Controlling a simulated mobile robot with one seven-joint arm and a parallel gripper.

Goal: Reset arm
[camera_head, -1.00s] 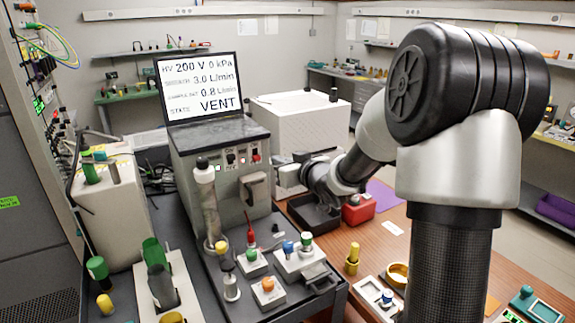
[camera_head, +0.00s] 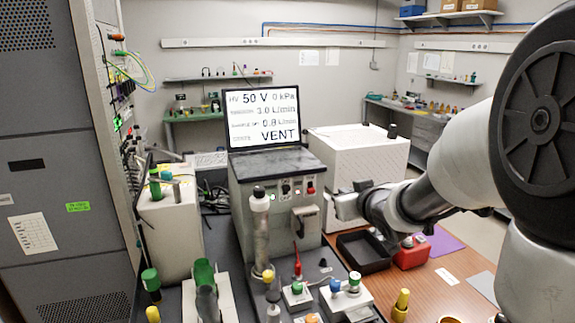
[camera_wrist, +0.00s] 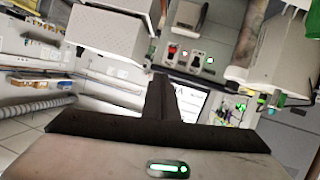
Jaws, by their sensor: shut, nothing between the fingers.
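The cabinet's screen (camera_head: 263,113) reads 50 V, 0 kPa and VENT. I cannot tell whether my gripper touches the cabinet.
A black tray (camera_head: 363,255) and a red box (camera_head: 411,254) lie below my gripper on the wooden table. A white box (camera_head: 365,155) stands behind it. Valves with coloured knobs (camera_head: 297,290) stand in front of the cabinet. A tall equipment rack (camera_head: 60,160) fills the left.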

